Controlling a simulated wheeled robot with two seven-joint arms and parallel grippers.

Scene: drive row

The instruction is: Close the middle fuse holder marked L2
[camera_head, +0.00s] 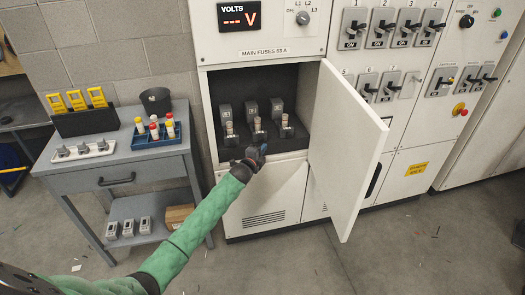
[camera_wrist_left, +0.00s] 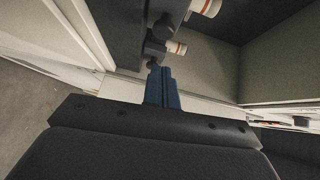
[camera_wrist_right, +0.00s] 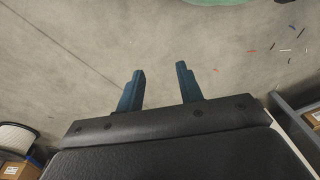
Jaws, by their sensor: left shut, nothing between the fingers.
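Three dark fuse holders stand side by side in the open cabinet compartment. The middle holder (camera_head: 252,108), between the left holder (camera_head: 225,112) and the right holder (camera_head: 277,105), has its pale fuse (camera_head: 258,124) showing in front of its upright grey body, so it looks open. The outer two look the same. My left gripper (camera_head: 263,149) is shut and empty, just below and in front of the middle holder, apparently apart from it. In the left wrist view its blue fingers (camera_wrist_left: 162,82) point towards a banded fuse (camera_wrist_left: 176,47). My right gripper (camera_wrist_right: 160,72) is open and empty above the floor.
The white cabinet door (camera_head: 347,145) stands open to the right of the compartment. Switches (camera_head: 353,28) cover the panel at right.

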